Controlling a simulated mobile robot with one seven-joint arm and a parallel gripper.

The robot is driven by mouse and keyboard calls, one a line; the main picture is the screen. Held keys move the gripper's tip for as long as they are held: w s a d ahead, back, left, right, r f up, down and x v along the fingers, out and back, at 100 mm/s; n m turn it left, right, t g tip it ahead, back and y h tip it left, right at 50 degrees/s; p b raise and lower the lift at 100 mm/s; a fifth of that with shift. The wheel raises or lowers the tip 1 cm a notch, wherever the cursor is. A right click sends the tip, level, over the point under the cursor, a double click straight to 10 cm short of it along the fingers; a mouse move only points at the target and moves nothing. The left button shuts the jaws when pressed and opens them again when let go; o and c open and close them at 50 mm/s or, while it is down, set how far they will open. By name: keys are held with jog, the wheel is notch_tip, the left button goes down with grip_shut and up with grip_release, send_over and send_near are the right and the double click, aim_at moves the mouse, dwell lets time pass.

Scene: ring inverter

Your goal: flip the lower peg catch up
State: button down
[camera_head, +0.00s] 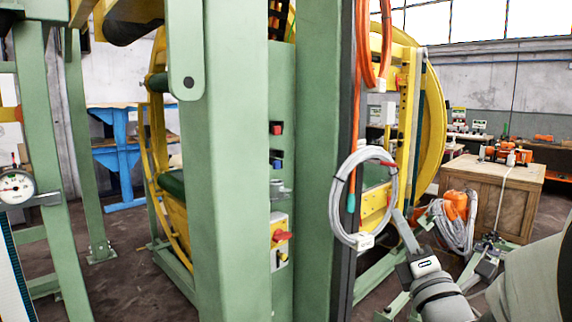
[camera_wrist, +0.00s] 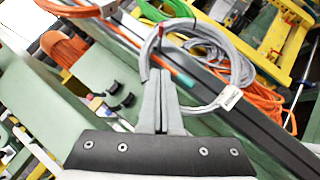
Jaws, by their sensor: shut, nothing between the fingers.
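A grey cable coil (camera_head: 338,200) hangs on the side of the green post (camera_head: 318,120). A small red piece (camera_head: 388,163) sticks out to the right at the top of the coil; it looks like the lower peg catch, lying roughly level. The peg itself is hidden. In the wrist view the grey coil (camera_wrist: 222,50) arches beyond the fingers, and the red piece (camera_wrist: 161,31) shows just past the tips. My gripper (camera_head: 394,213) is shut and empty, right of the coil and below the red piece. Its fingers also show in the wrist view (camera_wrist: 158,72).
An orange cable (camera_head: 368,45) hangs higher on the same post. A white connector (camera_head: 362,241) hangs at the coil's bottom, close to my gripper. A yellow reel frame (camera_head: 405,130) stands behind. A wooden crate (camera_head: 492,195) stands farther right.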

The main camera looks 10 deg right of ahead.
jog(key=shift+w+r+p, duration=0.5)
jog(key=shift+w+p, duration=0.1)
jog(key=shift+p, duration=1.7)
jog(key=shift+p, duration=0.5)
jog(key=p, duration=0.1)
send_near(383, 164)
jog(key=w+a, duration=0.2)
jog(key=shift+w+d+r+p, duration=0.75)
jog(key=shift+w+d+r, duration=0.05)
jog(key=shift+w+d, duration=0.3)
jog(key=shift+w+d+r, duration=0.2)
jog(key=shift+w+d, duration=0.05)
jog(key=shift+w, duration=0.05)
jog(key=shift+s+r+n+g+y+b, duration=0.2)
jog(key=shift+n+g+y+b, duration=0.3)
jog(key=shift+b, duration=0.75)
